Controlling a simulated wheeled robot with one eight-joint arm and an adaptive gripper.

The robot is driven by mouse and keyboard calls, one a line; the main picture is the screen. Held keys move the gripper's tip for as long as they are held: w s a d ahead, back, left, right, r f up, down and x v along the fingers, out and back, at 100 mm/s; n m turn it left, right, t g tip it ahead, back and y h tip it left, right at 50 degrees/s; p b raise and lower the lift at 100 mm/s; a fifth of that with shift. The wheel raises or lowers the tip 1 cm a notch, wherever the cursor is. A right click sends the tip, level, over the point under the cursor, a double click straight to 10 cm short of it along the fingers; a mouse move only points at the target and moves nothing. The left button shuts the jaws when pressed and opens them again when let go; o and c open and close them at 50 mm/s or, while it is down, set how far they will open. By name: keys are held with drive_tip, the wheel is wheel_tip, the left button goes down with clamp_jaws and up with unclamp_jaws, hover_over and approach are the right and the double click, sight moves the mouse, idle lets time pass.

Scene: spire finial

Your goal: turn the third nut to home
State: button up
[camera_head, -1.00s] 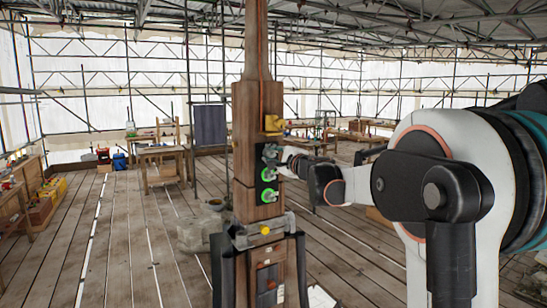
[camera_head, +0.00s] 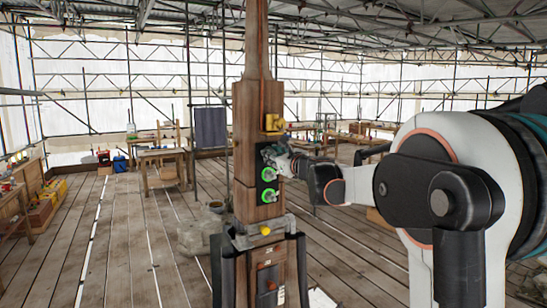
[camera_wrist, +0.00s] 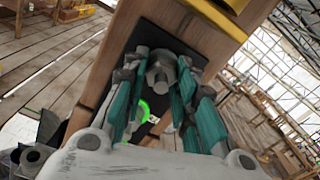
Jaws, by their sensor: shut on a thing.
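The wooden spire post (camera_head: 244,130) stands upright in front of me, with a dark plate on its face. Two nuts with glowing green rings, the upper (camera_head: 268,174) and the lower (camera_head: 268,195), sit on this plate. My gripper (camera_head: 271,154) is at the top of the plate and covers the third nut in the head view. In the wrist view the grey third nut (camera_wrist: 161,73) sits between my teal-padded fingers, which are shut on it. One green ring (camera_wrist: 143,110) shows partly behind the fingers. No green ring shows around the third nut.
A yellow fitting (camera_head: 274,123) is just above the plate, close to my gripper. A grey metal collar (camera_head: 258,233) with a yellow knob is below the nuts. Workbenches (camera_head: 160,158) stand farther back. The plank floor at left is mostly clear.

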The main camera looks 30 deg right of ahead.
drive_tip(key=shift+a+f+m, duration=0.1)
drive_tip(key=shift+m, duration=1.85)
drive_tip(key=shift+a+m, duration=0.1)
drive_tip(key=shift+m, duration=1.85)
drive_tip(key=o, duration=1.1)
drive_tip(key=shift+c, duration=0.2)
drive_tip(key=shift+s, duration=0.1)
drive_tip(key=s, duration=1.2)
drive_tip(key=shift+d, duration=0.2)
